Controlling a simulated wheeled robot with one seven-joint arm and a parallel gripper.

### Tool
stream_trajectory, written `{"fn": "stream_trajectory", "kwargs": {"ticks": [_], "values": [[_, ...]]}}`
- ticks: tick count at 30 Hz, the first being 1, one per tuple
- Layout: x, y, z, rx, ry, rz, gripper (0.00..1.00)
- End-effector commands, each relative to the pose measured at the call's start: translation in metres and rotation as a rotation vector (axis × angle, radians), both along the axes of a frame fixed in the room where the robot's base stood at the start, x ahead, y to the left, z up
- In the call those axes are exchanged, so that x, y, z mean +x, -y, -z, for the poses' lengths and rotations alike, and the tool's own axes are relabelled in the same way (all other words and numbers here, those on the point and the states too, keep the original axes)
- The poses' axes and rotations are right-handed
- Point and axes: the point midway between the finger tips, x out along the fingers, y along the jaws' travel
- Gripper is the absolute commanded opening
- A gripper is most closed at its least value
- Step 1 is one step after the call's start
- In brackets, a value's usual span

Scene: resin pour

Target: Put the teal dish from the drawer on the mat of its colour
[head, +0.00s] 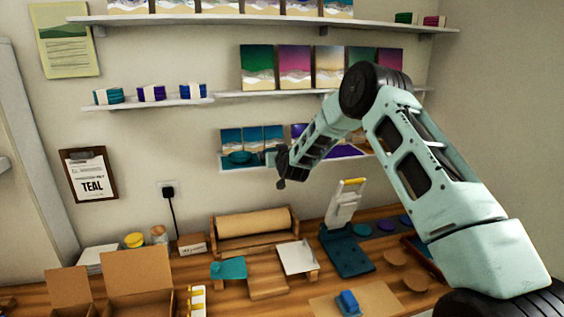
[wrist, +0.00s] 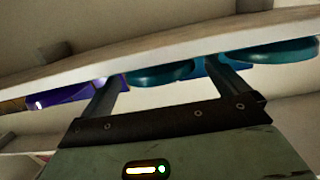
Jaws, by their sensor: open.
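A teal dish (head: 240,157) sits on the low wall shelf in front of the blue panels. Two teal rounded dishes show in the wrist view, one (wrist: 160,73) between my fingers in the picture and another (wrist: 270,51) to the right. My gripper (head: 281,168) is at that shelf, right of the dish in the head view. Its fingers (wrist: 165,85) are apart, with nothing clearly held; contact with a dish cannot be told. I cannot make out an open drawer.
A clipboard (head: 92,176) reads TEAL. Another shelf (head: 190,102) hangs above.

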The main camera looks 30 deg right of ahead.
Motion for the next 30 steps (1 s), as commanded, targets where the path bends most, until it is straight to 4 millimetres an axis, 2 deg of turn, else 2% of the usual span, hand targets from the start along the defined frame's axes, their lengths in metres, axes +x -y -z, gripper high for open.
{"fn": "stream_trajectory", "kwargs": {"ticks": [6,12,18,25,28,29,30], "values": [[-0.041,-0.012,-0.003,-0.001,0.001,0.0,0.99],[-0.071,-0.02,-0.009,0.0,0.001,0.001,0.99],[-0.085,-0.024,-0.012,0.0,0.0,0.001,0.99],[-0.086,-0.025,-0.014,0.0,0.0,-0.001,0.99],[-0.088,-0.044,-0.014,0.013,-0.026,-0.035,0.99],[-0.09,-0.056,-0.014,0.021,-0.045,-0.056,0.99],[-0.094,-0.078,-0.015,0.033,-0.078,-0.095,0.99]]}}
